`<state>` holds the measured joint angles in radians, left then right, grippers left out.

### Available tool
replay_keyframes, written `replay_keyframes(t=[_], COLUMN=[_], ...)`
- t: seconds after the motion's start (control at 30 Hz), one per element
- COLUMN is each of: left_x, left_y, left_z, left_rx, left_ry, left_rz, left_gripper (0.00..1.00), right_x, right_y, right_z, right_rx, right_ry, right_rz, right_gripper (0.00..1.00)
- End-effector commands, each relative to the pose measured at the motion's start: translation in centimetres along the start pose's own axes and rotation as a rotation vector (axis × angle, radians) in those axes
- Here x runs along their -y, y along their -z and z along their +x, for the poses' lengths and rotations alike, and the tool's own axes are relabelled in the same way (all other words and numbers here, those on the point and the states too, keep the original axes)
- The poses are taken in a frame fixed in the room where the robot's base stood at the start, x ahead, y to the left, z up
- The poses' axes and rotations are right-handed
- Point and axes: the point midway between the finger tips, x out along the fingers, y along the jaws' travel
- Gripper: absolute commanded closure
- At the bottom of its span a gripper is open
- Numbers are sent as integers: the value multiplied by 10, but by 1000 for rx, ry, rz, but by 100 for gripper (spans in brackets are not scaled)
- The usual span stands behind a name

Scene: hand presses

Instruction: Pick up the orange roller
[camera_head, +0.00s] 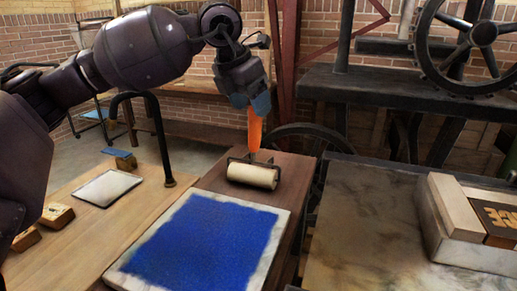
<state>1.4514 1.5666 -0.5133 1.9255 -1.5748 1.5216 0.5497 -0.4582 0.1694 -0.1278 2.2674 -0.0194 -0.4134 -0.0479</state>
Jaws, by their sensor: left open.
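The orange roller has an orange handle (255,133) and a cream cylinder (253,175) in a dark frame. My left gripper (256,107) points down at the far end of the handle, with blue fingertips. It is open; the handle's end shows right below the fingertips, and I cannot tell whether they touch or straddle it. My right gripper is not in view.
A white sheet (108,187) and small wooden blocks (57,214) lie on the left table, with a dark curved bar (158,135) behind. At right are a grey bench (350,225), a framed printing block (470,250) and a large press wheel (482,33).

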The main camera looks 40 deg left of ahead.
Motion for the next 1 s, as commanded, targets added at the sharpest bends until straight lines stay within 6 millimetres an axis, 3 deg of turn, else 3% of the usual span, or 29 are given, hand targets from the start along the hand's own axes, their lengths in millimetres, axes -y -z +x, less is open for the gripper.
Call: replay_keyframes(t=[0.03,0.2,0.47,0.8,1.0], left_x=[1,2,2,2,2], left_y=[2,3,2,2,1], left_z=[17,37,35,36,35], left_rx=[-12,-11,-2,-3,-2], left_ry=[2,2,1,1,1], left_rz=[1,0,0,0,0], left_gripper=[36,36,36,86,86], right_x=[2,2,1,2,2], right_y=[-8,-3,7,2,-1], right_z=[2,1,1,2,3], right_rx=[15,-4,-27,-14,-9], right_ry=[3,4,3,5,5], right_rz=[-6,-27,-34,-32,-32], right_gripper=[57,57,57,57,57])
